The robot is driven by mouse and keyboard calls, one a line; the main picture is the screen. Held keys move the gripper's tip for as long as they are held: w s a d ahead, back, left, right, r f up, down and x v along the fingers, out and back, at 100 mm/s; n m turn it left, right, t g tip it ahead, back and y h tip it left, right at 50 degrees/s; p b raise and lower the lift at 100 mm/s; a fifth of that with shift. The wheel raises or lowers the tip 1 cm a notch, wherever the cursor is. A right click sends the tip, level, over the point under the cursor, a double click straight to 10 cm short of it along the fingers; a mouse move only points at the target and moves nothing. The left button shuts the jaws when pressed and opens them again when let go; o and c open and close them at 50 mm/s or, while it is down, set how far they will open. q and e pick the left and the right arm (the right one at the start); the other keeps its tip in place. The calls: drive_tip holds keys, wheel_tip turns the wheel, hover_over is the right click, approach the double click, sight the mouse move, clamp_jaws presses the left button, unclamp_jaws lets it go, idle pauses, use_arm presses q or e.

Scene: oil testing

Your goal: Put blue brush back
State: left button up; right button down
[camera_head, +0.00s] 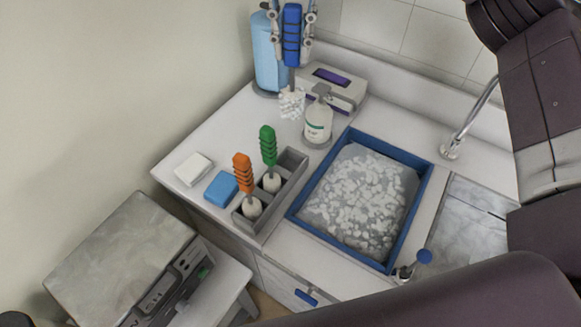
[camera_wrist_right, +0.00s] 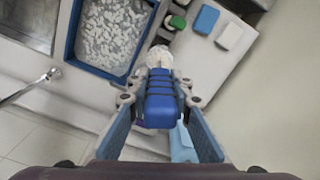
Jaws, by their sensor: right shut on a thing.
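My right gripper (camera_head: 291,35) is shut on the blue brush (camera_head: 291,30) by its handle, at the top of the head view. The brush hangs upright with its white bristles (camera_head: 292,103) pointing down, above the back of the counter. In the right wrist view the blue handle (camera_wrist_right: 161,98) lies between the fingers. The grey brush holder (camera_head: 248,228) stands on the counter, lower in the head view. The orange brush (camera_head: 243,173) and the green brush (camera_head: 268,146) stand in it; its compartment at the back right looks empty. My left gripper is not in view.
A soap bottle (camera_head: 318,122), a tissue box (camera_head: 354,91) and a blue roll (camera_head: 264,55) stand at the back. A blue-rimmed sink (camera_head: 296,212) with foamy water lies right of the holder. A blue sponge (camera_head: 221,189) and a white block (camera_head: 193,169) lie left of it.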

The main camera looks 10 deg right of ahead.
drive_tip(key=shift+w+a+f, duration=0.1)
drive_tip(key=shift+w+a, duration=0.1)
drive_tip(key=shift+w, duration=0.05)
hover_over(290, 113)
drive_tip(key=w, duration=0.2)
drive_tip(key=f, duration=0.6)
drive_tip(key=shift+w+d+f+p, duration=0.1)
drive_tip(key=shift+d+p, duration=0.2)
drive_tip(key=shift+p, duration=0.05)
wheel_tip(290, 113, down, 9)
drive_tip(key=shift+r+p, duration=0.2)
drive_tip(key=shift+p, duration=1)
drive_tip(key=shift+f, duration=0.55)
drive_tip(key=shift+f+p, duration=0.55)
drive_tip(key=shift+f, duration=1.4)
drive_tip(key=c, duration=1.7)
unclamp_jaws()
drive_tip(key=shift+c, duration=0.2)
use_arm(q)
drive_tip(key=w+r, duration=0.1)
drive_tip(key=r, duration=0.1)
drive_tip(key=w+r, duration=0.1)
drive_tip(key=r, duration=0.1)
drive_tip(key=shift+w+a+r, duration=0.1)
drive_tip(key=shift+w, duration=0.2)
